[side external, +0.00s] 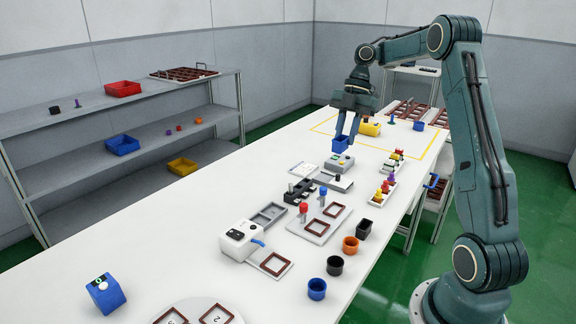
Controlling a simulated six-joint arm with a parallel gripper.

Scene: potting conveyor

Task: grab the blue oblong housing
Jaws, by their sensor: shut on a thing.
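The blue oblong housing (340,146) is between the fingertips of my gripper (346,135), near the far middle of the white table. My gripper points down and is shut on the housing. The housing looks upright and appears just above or beside a grey-and-white device (340,163). I cannot tell how far it is above the table.
Black (335,265), orange (351,245) and blue (317,289) round cups stand at the near right edge. A white machine (240,240) and brown-framed plates (318,226) stand nearby. A yellow housing (370,129) lies behind my gripper. The table's left side is mostly clear.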

